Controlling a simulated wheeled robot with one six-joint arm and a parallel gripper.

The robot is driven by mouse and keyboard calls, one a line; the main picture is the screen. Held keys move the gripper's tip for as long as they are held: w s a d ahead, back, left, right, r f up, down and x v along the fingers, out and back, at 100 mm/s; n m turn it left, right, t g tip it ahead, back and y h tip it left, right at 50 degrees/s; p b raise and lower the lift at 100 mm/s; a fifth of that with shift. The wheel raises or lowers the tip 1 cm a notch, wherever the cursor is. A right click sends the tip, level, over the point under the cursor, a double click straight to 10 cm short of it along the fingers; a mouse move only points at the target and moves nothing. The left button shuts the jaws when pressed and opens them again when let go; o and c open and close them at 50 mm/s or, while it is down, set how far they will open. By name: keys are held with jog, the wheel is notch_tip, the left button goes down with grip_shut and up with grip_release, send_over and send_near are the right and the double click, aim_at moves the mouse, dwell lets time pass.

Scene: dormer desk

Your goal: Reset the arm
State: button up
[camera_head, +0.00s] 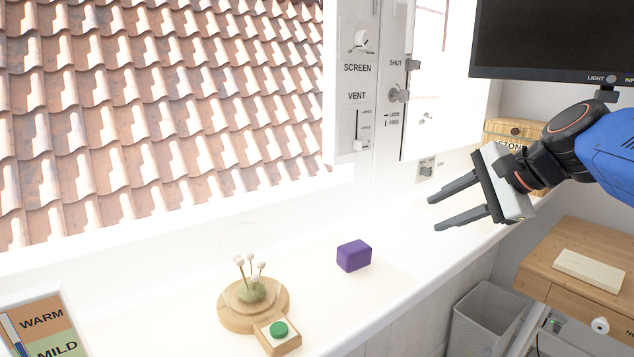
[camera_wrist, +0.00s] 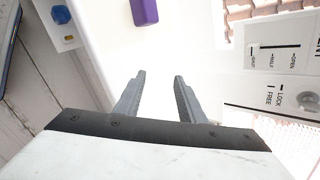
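My gripper (camera_head: 433,213) is at the right in the head view, above the white sill, with its two dark fingers apart and pointing left. In the wrist view its fingers (camera_wrist: 158,82) are also apart, with nothing between them but the white surface. A blue arm link of mine reaches in from the right edge. A purple block (camera_head: 353,255) sits on the sill, left of and below the gripper in the head view, apart from it. The block also shows at the top of the wrist view (camera_wrist: 144,12).
A wooden base with a glass dome (camera_head: 252,302) and a green button (camera_head: 279,329) stands on the sill. A panel with knobs (camera_head: 359,95) and a monitor (camera_head: 555,40) stand behind. A drawer unit (camera_head: 575,290) and a bin (camera_head: 484,318) are at lower right.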

jog(key=s+d+f+n+g+h, duration=0.2)
jog(key=s+d+f+n+h, duration=0.2)
jog(key=s+f+n, duration=1.1)
jog(key=s+f+h, duration=0.2)
jog(key=s+f, duration=0.1)
jog(key=f, duration=0.3)
jog(key=shift+f+g, duration=0.35)
jog(key=shift+g, duration=0.05)
